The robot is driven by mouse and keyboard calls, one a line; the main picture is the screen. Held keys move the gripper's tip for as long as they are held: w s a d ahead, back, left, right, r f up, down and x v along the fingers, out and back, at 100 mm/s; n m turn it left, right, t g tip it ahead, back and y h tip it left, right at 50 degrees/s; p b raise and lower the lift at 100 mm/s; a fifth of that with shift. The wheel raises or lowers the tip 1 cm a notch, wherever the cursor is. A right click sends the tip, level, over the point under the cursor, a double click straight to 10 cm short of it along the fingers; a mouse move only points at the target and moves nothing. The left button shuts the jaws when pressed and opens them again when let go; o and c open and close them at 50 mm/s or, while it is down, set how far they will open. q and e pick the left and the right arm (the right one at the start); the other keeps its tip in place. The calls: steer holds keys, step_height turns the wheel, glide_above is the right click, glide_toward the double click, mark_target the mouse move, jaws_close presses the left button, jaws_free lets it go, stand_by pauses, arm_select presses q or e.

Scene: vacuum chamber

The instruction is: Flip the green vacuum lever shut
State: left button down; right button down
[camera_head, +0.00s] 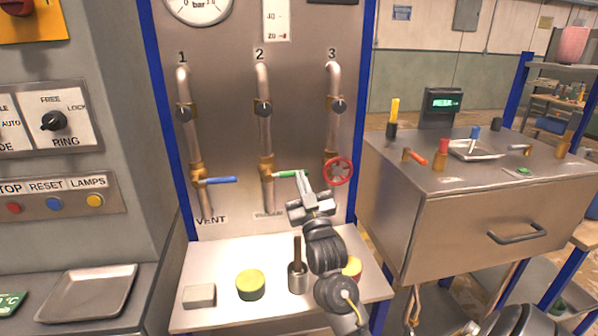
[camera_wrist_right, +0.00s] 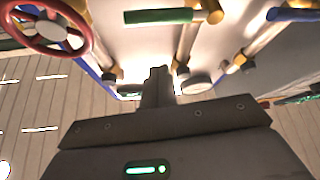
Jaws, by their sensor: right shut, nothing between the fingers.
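The green lever (camera_head: 287,174) sticks out level to the right from the brass valve (camera_head: 266,171) on pipe 2. The blurred label below it is hard to read. In the right wrist view the green lever (camera_wrist_right: 158,16) shows near the top edge, beside its brass fitting. My right gripper (camera_head: 302,182) is shut and empty, its fingertips at the free right end of the lever. In the wrist view the shut fingers (camera_wrist_right: 157,86) appear below the lever; I cannot tell whether they touch it. My left gripper is not in view.
A blue lever (camera_head: 221,180) on pipe 1 sits left of the green one. A red handwheel (camera_head: 338,171) on pipe 3 is close to the right of my gripper. Below, a shelf (camera_head: 215,319) holds a grey block (camera_head: 199,296), a yellow-green puck (camera_head: 250,285) and a metal holder (camera_head: 297,280).

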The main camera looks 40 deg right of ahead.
steer(key=v, duration=0.3)
steer(key=b+v, duration=0.1)
steer(key=shift+s+a+f, duration=0.2)
steer(key=shift+a+f, duration=0.05)
steer(key=shift+a, duration=0.15)
